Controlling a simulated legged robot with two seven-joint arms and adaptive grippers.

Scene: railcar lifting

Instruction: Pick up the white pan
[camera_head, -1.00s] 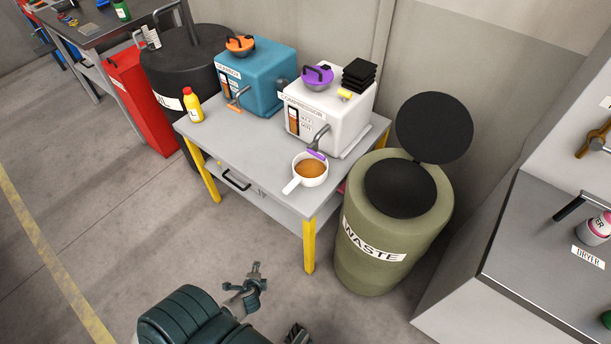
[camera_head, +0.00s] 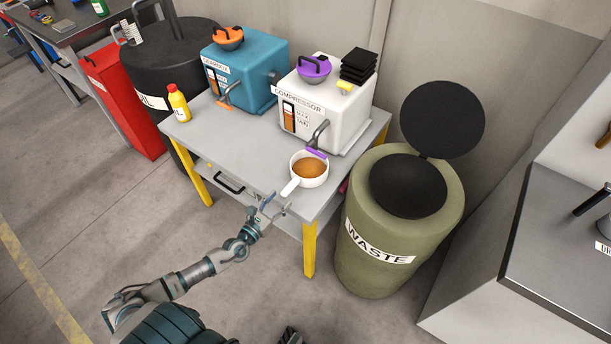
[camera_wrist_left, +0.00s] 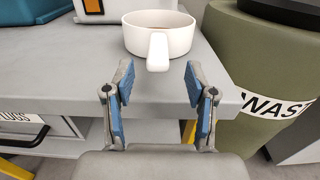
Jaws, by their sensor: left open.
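The white pan (camera_head: 309,171) stands upright on the grey table near its front right corner, with brown liquid in it. It sits below the tap of the white compressor box (camera_head: 325,112). Its handle points toward the table's front edge. My left gripper (camera_head: 276,205) is open and empty, just in front of the table edge and short of the handle. In the left wrist view the pan (camera_wrist_left: 160,35) is straight ahead, its handle between and beyond the open fingers (camera_wrist_left: 158,85). A dark part at the bottom of the head view may be my right gripper, but I cannot be sure.
The grey table (camera_head: 205,137) also carries a blue gearbox box (camera_head: 243,75) and a yellow bottle (camera_head: 178,103). A green waste bin (camera_head: 385,240) with a raised black lid stands close on the right. Open floor lies in front.

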